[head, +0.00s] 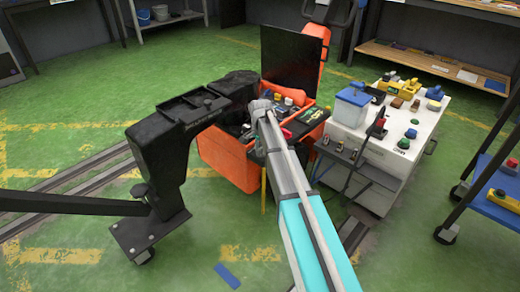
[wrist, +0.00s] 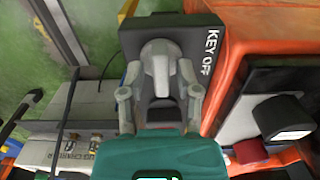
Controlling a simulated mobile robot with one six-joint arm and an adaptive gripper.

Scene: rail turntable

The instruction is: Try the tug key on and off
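The grey tug key (wrist: 160,65) stands on a black plate (wrist: 209,38) labelled KEY OFF, in the upper middle of the wrist view. My gripper (wrist: 160,100) is open, with one finger to the left and one to the right of the key's lower part. I see no clear contact between the fingers and the key. In the head view my gripper (head: 261,106) is over the control panel of the orange tug (head: 228,158). The key itself cannot be made out there behind my gripper.
A dark-capped control (wrist: 284,117) sits on the tug's panel, right of my gripper. A white cart (head: 380,150) with coloured buttons and a blue-lidded box (head: 352,103) stands right of the tug. A black frame (head: 165,150) stands left. Green floor is open in front.

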